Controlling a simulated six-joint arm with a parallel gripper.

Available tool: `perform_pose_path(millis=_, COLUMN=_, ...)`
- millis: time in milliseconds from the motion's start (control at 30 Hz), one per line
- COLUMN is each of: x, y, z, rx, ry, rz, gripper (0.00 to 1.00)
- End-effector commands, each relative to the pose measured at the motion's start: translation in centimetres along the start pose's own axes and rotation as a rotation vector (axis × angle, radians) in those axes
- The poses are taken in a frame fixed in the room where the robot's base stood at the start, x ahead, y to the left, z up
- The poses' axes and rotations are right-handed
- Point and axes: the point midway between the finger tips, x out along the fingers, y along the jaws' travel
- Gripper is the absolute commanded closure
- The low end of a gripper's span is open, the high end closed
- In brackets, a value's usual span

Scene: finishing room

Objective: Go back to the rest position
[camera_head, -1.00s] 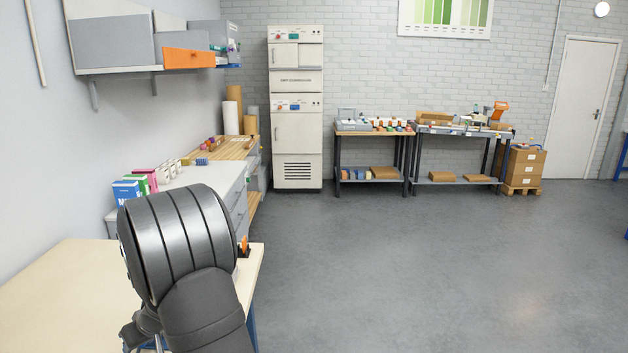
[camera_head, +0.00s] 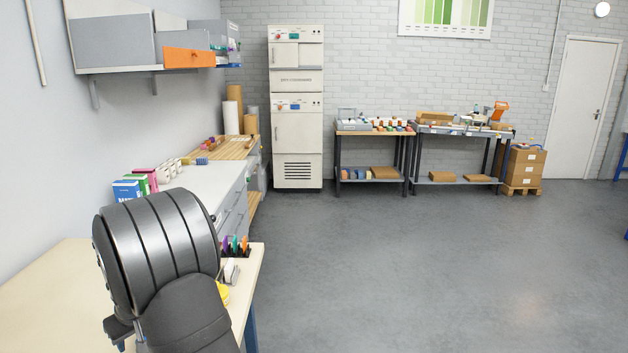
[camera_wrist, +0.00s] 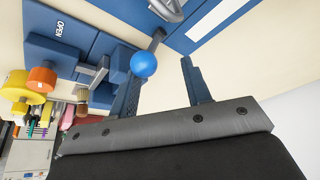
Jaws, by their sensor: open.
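My gripper (camera_wrist: 163,76) shows in the wrist view with its two fingers apart. The gap between them shows only the pale tabletop, with nothing held. A blue ball (camera_wrist: 143,64) appears close to the left finger; I cannot tell whether they touch. In the head view my dark arm covers much of the pale workbench (camera_head: 45,290), and the fingers are not clearly seen there.
In the wrist view, a blue panel marked OPEN (camera_wrist: 64,31), an orange disc (camera_wrist: 42,78) and yellow discs (camera_wrist: 17,82) lie left. In the head view, a grey counter (camera_head: 205,180) with small boxes stands behind the bench. The floor (camera_head: 400,260) at right is clear.

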Motion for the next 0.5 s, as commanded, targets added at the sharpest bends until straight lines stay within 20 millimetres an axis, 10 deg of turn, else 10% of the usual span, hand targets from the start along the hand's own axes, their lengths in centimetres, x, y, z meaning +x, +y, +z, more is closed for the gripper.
perform_pose_path(millis=500, x=-8.0, y=0.1, z=0.0, rx=0.002, ry=0.003, rz=-0.001, gripper=0.56)
